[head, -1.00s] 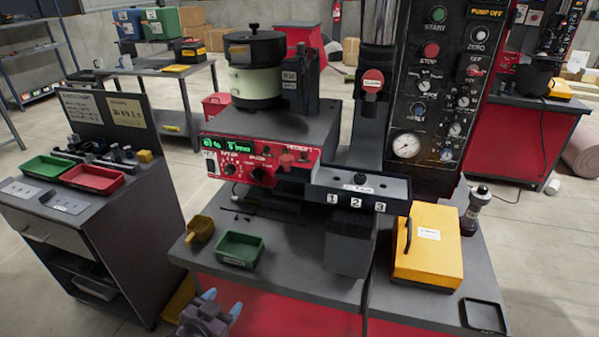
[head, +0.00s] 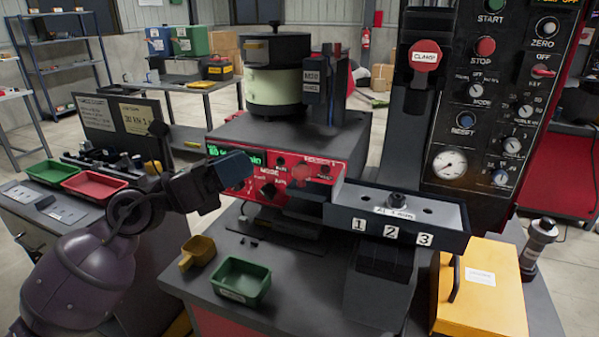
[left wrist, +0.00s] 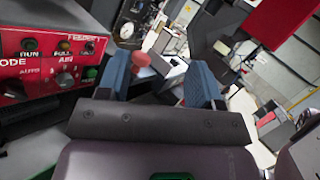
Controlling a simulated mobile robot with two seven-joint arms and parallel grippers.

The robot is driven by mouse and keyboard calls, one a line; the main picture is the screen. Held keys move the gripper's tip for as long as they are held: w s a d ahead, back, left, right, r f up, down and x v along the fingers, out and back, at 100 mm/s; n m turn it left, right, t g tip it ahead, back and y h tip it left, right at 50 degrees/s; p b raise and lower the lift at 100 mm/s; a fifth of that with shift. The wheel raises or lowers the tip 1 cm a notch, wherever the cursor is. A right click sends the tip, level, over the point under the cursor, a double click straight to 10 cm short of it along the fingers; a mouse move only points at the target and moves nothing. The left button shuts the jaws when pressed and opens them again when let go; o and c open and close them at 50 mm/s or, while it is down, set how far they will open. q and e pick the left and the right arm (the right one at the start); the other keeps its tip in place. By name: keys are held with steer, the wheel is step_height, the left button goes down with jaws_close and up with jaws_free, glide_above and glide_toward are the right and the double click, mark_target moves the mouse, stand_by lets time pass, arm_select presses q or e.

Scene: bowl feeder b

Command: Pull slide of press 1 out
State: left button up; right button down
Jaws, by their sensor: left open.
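The press (head: 390,150) stands right of the middle in the head view, a dark column with a red clamp knob (head: 425,56). A dark tray-like slide (head: 445,236) marked 1, 2, 3 sticks out at its front, with a black knob (head: 397,200) on top. My left gripper (head: 232,172) is open and empty in front of the red feeder panel (head: 268,178), left of the slide and apart from it. In the left wrist view its blue fingers (left wrist: 158,80) are spread, with a red knob (left wrist: 141,60) visible beyond them. My right gripper is not in view.
A green bin (head: 241,280) and a small yellow scoop (head: 198,252) sit on the bench below my left gripper. A yellow box (head: 485,285) with a handle stands right of the slide. A side table holds a red tray (head: 95,183) and a green tray (head: 50,172).

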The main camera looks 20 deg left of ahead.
mark_target(293, 174)
arm_select(q)
steer(key=w+d+f+m, duration=0.1)
steer(key=w+d, duration=0.1)
steer(key=w+d+f+m+g+y, duration=0.1)
steer(key=w+d+m, duration=0.1)
steer(key=d, duration=0.1)
steer(key=w+d+f+m+g+y, duration=0.1)
steer(key=w+d, duration=0.1)
steer(key=shift+w+d+f, duration=0.2)
steer(key=shift+w+f, duration=0.1)
steer(key=shift+w+d, duration=0.45)
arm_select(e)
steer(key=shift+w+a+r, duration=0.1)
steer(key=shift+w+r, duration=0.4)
